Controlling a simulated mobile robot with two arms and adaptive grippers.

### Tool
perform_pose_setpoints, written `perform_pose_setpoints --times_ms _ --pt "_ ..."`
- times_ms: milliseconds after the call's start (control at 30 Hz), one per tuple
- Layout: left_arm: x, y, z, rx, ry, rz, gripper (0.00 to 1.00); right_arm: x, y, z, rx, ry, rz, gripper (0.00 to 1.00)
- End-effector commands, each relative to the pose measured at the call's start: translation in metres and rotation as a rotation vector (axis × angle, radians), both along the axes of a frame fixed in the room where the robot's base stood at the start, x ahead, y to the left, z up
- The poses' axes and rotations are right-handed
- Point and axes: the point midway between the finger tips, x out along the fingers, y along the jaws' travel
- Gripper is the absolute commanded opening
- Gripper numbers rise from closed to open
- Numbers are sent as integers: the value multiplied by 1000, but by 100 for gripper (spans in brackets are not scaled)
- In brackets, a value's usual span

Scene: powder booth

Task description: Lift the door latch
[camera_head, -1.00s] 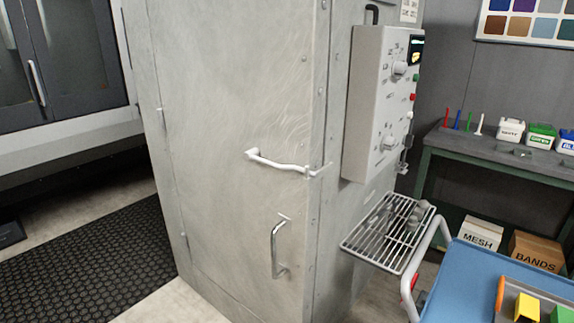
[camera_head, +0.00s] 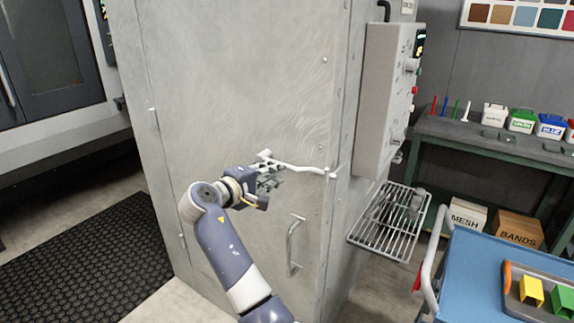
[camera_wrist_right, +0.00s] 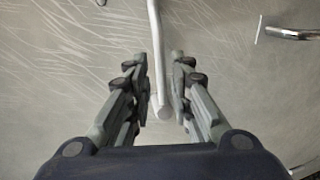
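The door latch (camera_head: 300,168) is a pale bar lying roughly level across the metal door (camera_head: 235,95), with its right end at the door's edge. My right gripper (camera_head: 270,179) is at the latch's left end, in front of the door. In the right wrist view, the latch bar (camera_wrist_right: 156,45) runs up and down between the two fingers of the right gripper (camera_wrist_right: 156,75). The fingers are open, with a gap on each side of the bar. My left gripper is not in view.
A vertical pull handle (camera_head: 294,245) sits below the latch and also shows in the wrist view (camera_wrist_right: 290,33). A control box (camera_head: 384,100) and a wire rack (camera_head: 385,228) stick out at right. A blue cart (camera_head: 470,270) stands at front right.

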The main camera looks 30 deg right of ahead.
Motion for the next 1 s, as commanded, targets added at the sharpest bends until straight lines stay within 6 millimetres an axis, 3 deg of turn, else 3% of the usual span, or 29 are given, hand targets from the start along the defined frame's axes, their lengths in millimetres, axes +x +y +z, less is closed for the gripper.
perform_pose_setpoints --times_ms 200,400,800,900,1000 --pt "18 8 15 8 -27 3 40 16 -40 -5 -4 2 0 21" --pt "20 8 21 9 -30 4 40 26 -62 -13 -1 0 1 21" --pt "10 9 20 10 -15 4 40 29 -69 -16 0 -1 3 21" --pt "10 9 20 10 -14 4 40 29 -69 -16 0 -1 3 0" --pt "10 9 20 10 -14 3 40 29 -69 -16 0 -1 3 0"
